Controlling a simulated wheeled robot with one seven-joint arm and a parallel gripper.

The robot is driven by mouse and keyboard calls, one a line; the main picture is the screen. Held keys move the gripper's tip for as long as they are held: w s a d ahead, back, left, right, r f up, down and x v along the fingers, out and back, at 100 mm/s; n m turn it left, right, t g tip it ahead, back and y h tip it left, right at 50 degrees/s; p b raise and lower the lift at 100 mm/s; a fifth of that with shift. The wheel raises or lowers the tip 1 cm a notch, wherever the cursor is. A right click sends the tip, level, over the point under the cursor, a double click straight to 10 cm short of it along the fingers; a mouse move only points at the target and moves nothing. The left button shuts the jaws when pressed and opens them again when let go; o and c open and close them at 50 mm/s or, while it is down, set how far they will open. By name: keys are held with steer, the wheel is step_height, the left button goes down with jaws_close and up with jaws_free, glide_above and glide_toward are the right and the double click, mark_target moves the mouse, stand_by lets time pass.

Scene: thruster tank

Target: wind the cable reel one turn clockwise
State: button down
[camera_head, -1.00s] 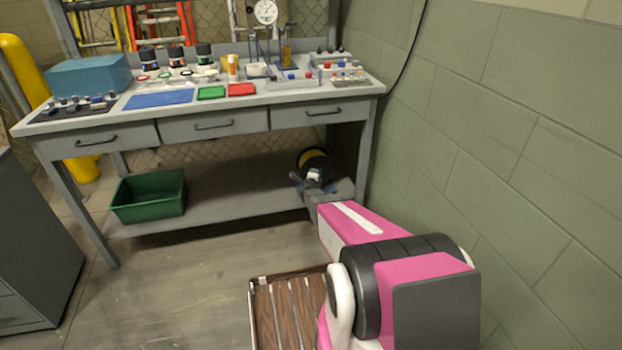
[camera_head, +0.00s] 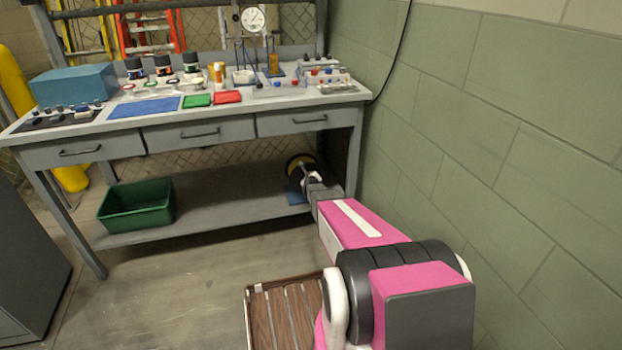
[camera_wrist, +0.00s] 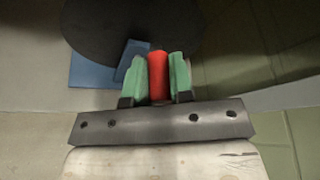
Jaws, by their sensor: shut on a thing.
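The cable reel (camera_head: 297,163) is dark with a yellow part and sits on the bench's lower shelf at the right. In the wrist view it shows as a large dark disc (camera_wrist: 115,25). My gripper (camera_wrist: 158,75) is shut on the reel's red crank knob (camera_wrist: 158,78), with a green fingertip pressed on each side. In the head view my gripper (camera_head: 309,180) is at the front of the reel and hides part of it. A blue piece (camera_wrist: 88,70) shows under the reel. The crank's arm is hidden.
The grey workbench (camera_head: 230,126) carries bottles, trays and a gauge on top. A green bin (camera_head: 136,206) stands at the left of the lower shelf (camera_head: 225,205). A block wall (camera_head: 480,130) is close on the right. The middle of the shelf is clear.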

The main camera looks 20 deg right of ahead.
steer(key=shift+d, duration=0.15)
stand_by(0.4)
steer(key=c, duration=1)
jaws_free()
steer(key=v, duration=1)
steer(key=shift+s+r, duration=0.1)
steer(key=shift+s, duration=0.3)
